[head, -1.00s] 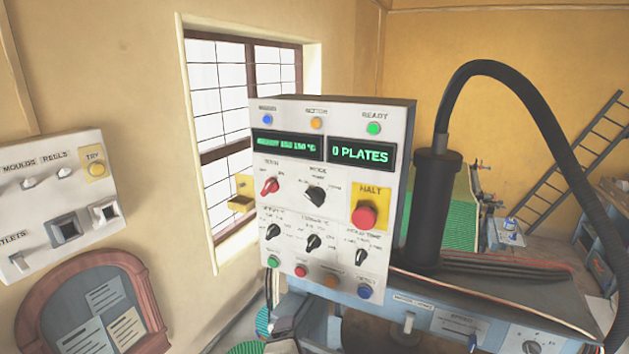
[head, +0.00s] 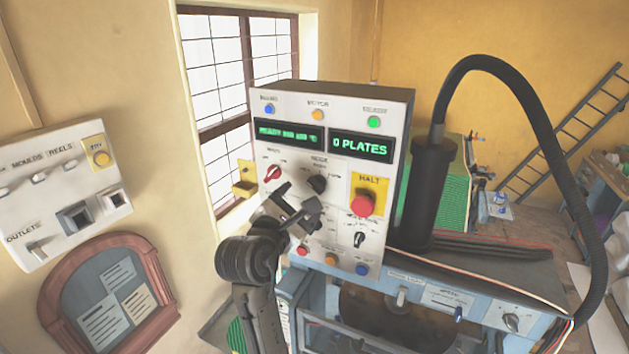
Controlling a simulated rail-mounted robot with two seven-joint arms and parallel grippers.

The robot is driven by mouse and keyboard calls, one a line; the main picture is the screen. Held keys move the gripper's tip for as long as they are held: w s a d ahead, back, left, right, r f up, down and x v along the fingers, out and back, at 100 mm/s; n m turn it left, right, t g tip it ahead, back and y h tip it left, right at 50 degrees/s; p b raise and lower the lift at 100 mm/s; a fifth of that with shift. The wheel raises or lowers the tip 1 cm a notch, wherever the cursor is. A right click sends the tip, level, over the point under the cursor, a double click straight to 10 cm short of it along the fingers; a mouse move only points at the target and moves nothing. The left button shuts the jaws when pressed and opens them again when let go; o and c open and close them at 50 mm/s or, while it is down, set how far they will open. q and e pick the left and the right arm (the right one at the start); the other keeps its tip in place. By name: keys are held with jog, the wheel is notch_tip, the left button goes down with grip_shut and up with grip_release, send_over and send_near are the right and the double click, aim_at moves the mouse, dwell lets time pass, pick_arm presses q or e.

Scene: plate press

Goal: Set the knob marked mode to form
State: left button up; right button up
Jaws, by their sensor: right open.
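The black mode knob (head: 317,184) is on the upper right of the knob area of the white control panel (head: 287,95), under a small label that reads like MODE. Its pointer slants up and to the left; the small position words are too blurred to read. My right gripper (head: 298,197) is open and empty in front of the panel, just below and left of the mode knob. I cannot tell whether it touches the panel. It hides the lower left and lower middle knobs. My left gripper is not in view.
A red knob (head: 272,173) sits left of the mode knob. The red HALT button (head: 362,205) on its yellow plate is close on the right. A black knob (head: 359,240) and coloured buttons are below. A thick black hose (head: 545,130) arches on the right.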

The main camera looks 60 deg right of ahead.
aim_at(314, 188)
jog(key=d, duration=0.2)
jog(key=d+p, duration=0.1)
jog(key=d, duration=0.2)
jog(key=d+p, duration=0.1)
jog(key=d, duration=0.1)
jog(key=shift+w+d, duration=0.35)
jog(key=shift+d, duration=0.05)
jog(key=shift+c, duration=0.2)
jog(key=c, duration=0.9)
